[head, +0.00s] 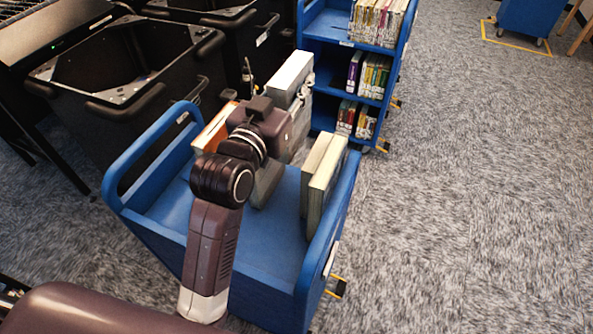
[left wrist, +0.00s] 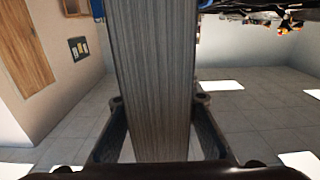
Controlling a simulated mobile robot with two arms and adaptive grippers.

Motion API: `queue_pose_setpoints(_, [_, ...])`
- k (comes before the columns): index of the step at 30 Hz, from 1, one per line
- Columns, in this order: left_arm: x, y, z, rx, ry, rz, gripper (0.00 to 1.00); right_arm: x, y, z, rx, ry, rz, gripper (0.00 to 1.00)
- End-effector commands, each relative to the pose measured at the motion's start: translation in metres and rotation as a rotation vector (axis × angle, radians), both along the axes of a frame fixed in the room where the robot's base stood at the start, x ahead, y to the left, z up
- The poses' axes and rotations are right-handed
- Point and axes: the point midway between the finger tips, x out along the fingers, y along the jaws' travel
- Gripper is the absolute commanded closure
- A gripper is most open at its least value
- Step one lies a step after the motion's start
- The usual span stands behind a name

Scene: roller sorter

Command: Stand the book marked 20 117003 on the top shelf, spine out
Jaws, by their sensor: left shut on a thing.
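My left gripper (head: 298,92) is shut on a thick light-grey book (head: 290,72), held upright above the far end of the near blue cart. In the left wrist view the book's page edges (left wrist: 152,80) stand between the two fingers. No number on it can be read, and its spine does not show. The near cart's top shelf (head: 268,240) carries two pale upright books (head: 325,175) at its right side. An orange-edged book (head: 214,127) stands at the left, partly hidden by my arm. My right gripper is not in view.
A second blue cart (head: 328,25) with several rows of books stands just behind. Black bins (head: 130,65) stand at the left, close to the near cart. Carpet (head: 450,200) on the right is clear.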

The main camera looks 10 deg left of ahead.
Motion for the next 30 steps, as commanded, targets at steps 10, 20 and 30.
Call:
queue_pose_setpoints(10, [-0.001,0.001,-0.091,0.004,0.003,0.001,1.0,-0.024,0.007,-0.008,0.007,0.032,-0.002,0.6])
queue_pose_setpoints(20, [-0.001,0.001,-0.14,0.001,-0.003,0.001,1.0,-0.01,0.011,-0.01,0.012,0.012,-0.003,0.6])
queue_pose_setpoints(30, [-0.001,0.0,-0.181,0.001,-0.002,0.0,1.0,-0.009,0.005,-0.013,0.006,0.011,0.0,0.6])
